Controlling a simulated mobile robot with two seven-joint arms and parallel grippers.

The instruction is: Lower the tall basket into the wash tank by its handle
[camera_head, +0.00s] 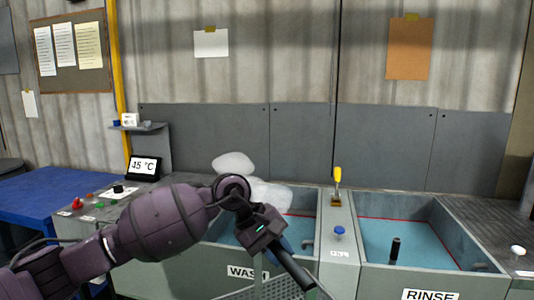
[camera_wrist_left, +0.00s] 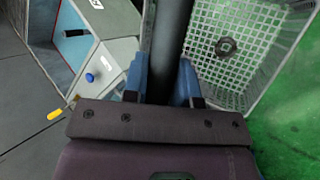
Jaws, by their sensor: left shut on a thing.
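The tall basket (camera_head: 272,291) shows only its mesh top at the bottom edge of the head view, in front of the wash tank's front wall. In the left wrist view, the basket (camera_wrist_left: 240,45) is a pale mesh box beside green floor. Its dark bar handle (camera_wrist_left: 166,45) runs between the blue fingers of my left gripper (camera_wrist_left: 161,82), which is shut on it. In the head view, my left gripper (camera_head: 282,247) covers part of the wash tank (camera_head: 230,256), which holds blue water. My right gripper is not in view.
The rinse tank (camera_head: 475,284) stands to the right, with a dark upright grip (camera_head: 395,248) in it. A yellow-topped lever (camera_head: 338,178) and a blue knob (camera_head: 339,232) stand on the divider. White foam-like lumps (camera_head: 235,165) show behind my gripper. A blue table (camera_head: 50,195) is at left.

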